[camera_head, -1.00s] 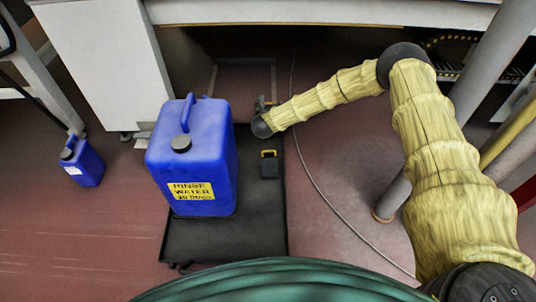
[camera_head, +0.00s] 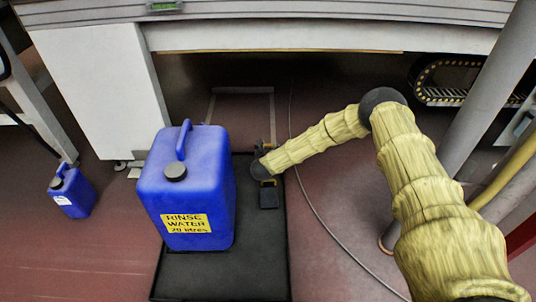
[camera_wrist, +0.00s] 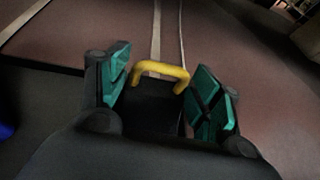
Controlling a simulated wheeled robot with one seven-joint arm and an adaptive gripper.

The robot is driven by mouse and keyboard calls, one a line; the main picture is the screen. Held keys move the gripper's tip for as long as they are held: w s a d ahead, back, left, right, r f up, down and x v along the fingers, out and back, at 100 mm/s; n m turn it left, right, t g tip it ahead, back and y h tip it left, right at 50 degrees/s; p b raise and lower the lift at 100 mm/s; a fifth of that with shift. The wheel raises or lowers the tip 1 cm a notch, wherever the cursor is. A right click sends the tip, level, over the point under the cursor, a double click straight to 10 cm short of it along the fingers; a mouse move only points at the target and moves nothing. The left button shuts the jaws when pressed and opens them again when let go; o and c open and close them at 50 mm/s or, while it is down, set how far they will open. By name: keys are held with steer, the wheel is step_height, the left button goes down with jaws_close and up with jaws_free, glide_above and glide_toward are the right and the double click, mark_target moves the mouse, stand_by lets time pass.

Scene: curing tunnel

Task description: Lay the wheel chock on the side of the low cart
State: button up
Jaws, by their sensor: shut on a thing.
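The wheel chock (camera_head: 269,197) is a small black block with a yellow handle. It is at the right side of the low cart (camera_head: 222,278), a flat black platform, in the head view. My gripper (camera_head: 264,174) is at the chock's far end and partly covers the handle. In the wrist view, the yellow handle (camera_wrist: 160,70) and dark body of the chock show between the green-padded fingers of my gripper (camera_wrist: 163,88), which is shut on it. I cannot tell whether the chock touches the deck.
A large blue rinse water canister (camera_head: 187,195) stands on the cart, left of the chock. A smaller blue canister (camera_head: 72,193) stands on the floor at left. A white cabinet (camera_head: 98,85) and overhead bench (camera_head: 320,37) close off the back. A thin cable (camera_head: 325,222) crosses the floor right of the cart.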

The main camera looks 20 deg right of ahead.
steer(key=shift+f, duration=0.75)
steer(key=shift+f, duration=0.15)
steer(key=o, duration=1.9)
steer(key=shift+r, duration=0.2)
steer(key=shift+s+a+r, duration=0.15)
steer(key=shift+s, duration=0.15)
steer(key=p+v, duration=0.5)
steer(key=v, duration=0.6)
steer(key=shift+s+a+p, duration=0.1)
steer(key=shift+p, duration=0.2)
